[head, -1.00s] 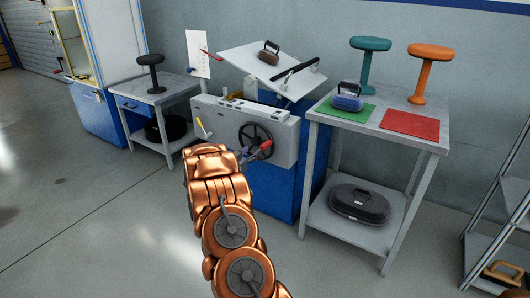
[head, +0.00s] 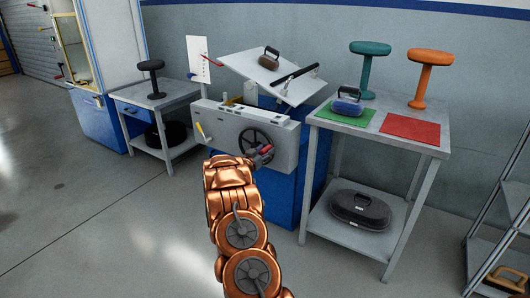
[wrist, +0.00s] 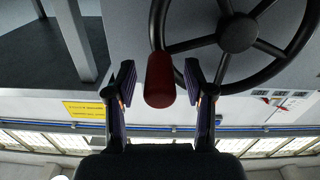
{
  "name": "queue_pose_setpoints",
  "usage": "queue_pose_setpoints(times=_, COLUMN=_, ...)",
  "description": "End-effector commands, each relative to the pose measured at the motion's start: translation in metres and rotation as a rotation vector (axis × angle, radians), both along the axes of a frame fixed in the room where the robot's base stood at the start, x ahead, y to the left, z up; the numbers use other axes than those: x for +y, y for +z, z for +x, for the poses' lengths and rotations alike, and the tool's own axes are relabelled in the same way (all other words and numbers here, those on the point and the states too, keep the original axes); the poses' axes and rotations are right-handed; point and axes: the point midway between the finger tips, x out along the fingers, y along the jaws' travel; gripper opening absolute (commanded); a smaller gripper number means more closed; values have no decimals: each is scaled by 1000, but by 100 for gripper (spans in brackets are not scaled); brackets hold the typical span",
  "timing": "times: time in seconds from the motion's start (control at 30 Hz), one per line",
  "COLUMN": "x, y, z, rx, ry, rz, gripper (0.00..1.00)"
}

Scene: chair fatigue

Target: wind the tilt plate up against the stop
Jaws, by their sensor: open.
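The tilt plate (head: 250,66) slopes down to the right above a grey machine housing (head: 219,124), with a dark-handled iron-like block (head: 271,58) on it. A black bar (head: 294,75) crosses its right part; I cannot tell whether this is the stop. The black handwheel (head: 250,136) is on the housing front. Its red grip (wrist: 160,80) sticks out towards me in the wrist view. My gripper (wrist: 160,84) is open, with one finger on each side of the red grip and a gap visible on both sides.
A right-hand table (head: 436,141) holds green and red mats, a blue iron-like block and two stools. A left side table (head: 179,91) holds a black stool. A white board (head: 197,56) with a red pointer stands left of the plate. Open floor (head: 100,225) lies left of my arm.

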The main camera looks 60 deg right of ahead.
Motion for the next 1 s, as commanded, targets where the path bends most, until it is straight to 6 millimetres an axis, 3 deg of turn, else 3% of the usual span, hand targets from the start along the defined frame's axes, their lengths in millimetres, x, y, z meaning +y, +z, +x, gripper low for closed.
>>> queue_pose_setpoints(times=0.23, x=0, y=0, z=0, rx=0, ry=0, rz=0, gripper=53)
queue_pose_setpoints(times=0.73, x=0, y=1, z=0, rx=-1, ry=0, rz=0, gripper=1)
queue_pose_setpoints(times=1.0, x=0, y=1, z=0, rx=-1, ry=0, rz=-1, gripper=0)
